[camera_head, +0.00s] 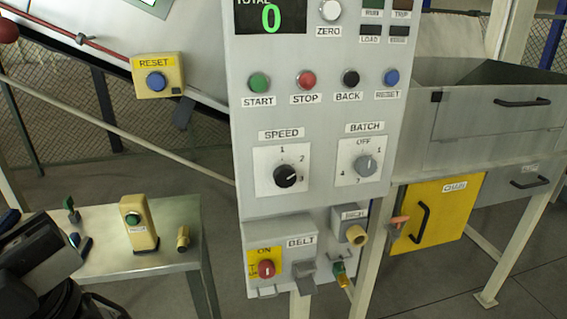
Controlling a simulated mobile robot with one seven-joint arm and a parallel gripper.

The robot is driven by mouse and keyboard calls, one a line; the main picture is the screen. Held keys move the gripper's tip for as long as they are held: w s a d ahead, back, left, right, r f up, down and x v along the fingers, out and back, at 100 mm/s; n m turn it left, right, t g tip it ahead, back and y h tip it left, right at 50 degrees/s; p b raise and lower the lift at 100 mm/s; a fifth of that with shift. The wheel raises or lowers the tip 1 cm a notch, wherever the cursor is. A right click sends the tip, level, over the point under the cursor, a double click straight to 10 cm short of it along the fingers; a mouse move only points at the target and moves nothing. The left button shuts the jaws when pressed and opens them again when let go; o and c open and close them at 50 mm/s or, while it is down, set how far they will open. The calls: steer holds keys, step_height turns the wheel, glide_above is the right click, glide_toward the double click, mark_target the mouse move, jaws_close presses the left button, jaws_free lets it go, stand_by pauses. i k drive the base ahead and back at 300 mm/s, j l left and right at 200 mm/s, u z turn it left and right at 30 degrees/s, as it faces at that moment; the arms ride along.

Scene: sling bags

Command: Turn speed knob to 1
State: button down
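The black SPEED knob (285,176) sits on a white square dial plate (263,160) on the grey control panel (325,125). The dial is marked 1 at the top, 2 at upper right and 3 at right. The knob's pale pointer mark faces right, towards 3. Dark parts of my arm are at the lower left edge, with what seems to be my gripper (50,245) above the small side table. It is well left of the knob and apart from it. Its fingertips cannot be made out.
A grey BATCH knob (365,165) is right of the SPEED knob. START, STOP, BACK and RESET buttons (391,77) run above. Below are a red BELT knob (266,268) and an orange-handled part (399,221). A steel side table (182,260) bears a yellow button post (138,224).

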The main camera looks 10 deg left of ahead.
mark_target(285, 176)
steer(key=i+j+z, duration=0.25)
steer(key=j, duration=0.35)
steer(key=j+z, duration=0.25)
steer(key=j, duration=0.3)
steer(key=j+z, duration=0.25)
steer(key=j, duration=0.4)
steer(key=j+z, duration=0.15)
steer(key=z, duration=0.3)
steer(key=k+z, duration=0.15)
steer(key=z, duration=0.3)
steer(key=k+j+z, duration=0.1)
steer(key=z, duration=0.35)
